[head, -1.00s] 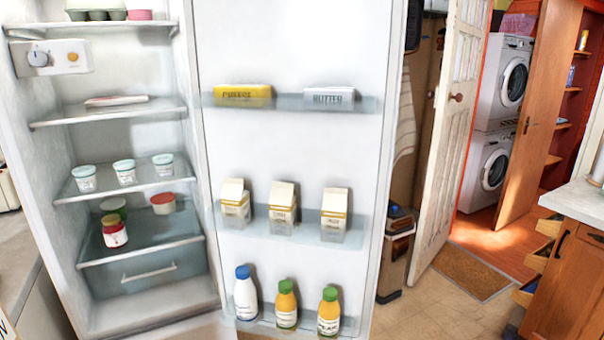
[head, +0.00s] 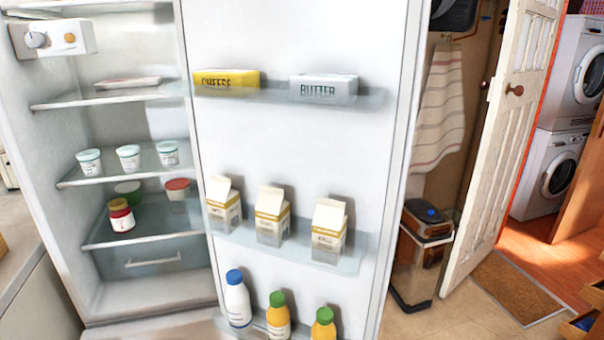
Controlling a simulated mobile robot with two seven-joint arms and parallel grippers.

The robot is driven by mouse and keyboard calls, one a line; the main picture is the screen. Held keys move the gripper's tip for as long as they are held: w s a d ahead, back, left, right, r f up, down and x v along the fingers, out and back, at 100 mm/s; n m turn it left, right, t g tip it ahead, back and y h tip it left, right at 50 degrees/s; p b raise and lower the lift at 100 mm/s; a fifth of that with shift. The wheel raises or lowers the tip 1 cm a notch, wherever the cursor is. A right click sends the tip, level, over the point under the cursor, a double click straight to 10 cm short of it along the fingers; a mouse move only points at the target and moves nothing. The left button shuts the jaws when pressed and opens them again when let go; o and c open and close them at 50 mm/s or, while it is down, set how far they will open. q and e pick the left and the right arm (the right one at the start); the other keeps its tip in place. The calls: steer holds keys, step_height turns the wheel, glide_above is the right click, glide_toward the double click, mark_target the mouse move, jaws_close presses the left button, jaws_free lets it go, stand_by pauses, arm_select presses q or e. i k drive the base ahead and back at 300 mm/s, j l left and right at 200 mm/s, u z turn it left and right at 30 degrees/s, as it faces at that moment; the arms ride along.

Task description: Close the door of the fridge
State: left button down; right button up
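The fridge (head: 52,180) stands open at the left in the head view, its shelves facing me. Its white door (head: 290,140) is swung wide open, hinged beside the shelves, with its inner side towards me. The door racks hold a cheese pack (head: 227,82), a butter pack (head: 323,88), three cartons (head: 270,214) and three bottles (head: 278,316). Inside the fridge are small white cups (head: 128,158), a red jar (head: 121,215) and a drawer (head: 150,262). Neither of my grippers shows in the view.
A bin (head: 425,245) stands on the floor just right of the fridge door, below a hanging striped towel (head: 440,110). Further right are an open white panelled door (head: 500,130), a doormat (head: 515,287) and stacked washing machines (head: 555,165). A counter (head: 30,240) is at the left.

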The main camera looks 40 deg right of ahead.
mark_target(357, 155)
steer(key=l+u, duration=0.15)
steer(key=l, duration=0.2)
steer(key=k+l+u, duration=0.1)
steer(key=l, duration=0.3)
steer(key=k+l+u, duration=0.15)
steer(key=l, duration=0.2)
steer(key=l+u, duration=0.1)
steer(key=l, duration=0.25)
steer(key=k+l+u, duration=0.15)
steer(key=l, duration=0.2)
steer(key=l+u, duration=0.1)
steer(key=l, duration=0.2)
steer(key=k+l+u, duration=0.1)
steer(key=l, duration=0.2)
steer(key=k+l+u, duration=0.1)
steer(key=l+u, duration=0.15)
steer(key=l, duration=0.4)
steer(key=k+l+u, duration=0.2)
steer(key=l, duration=0.3)
steer(key=i+l, duration=0.05)
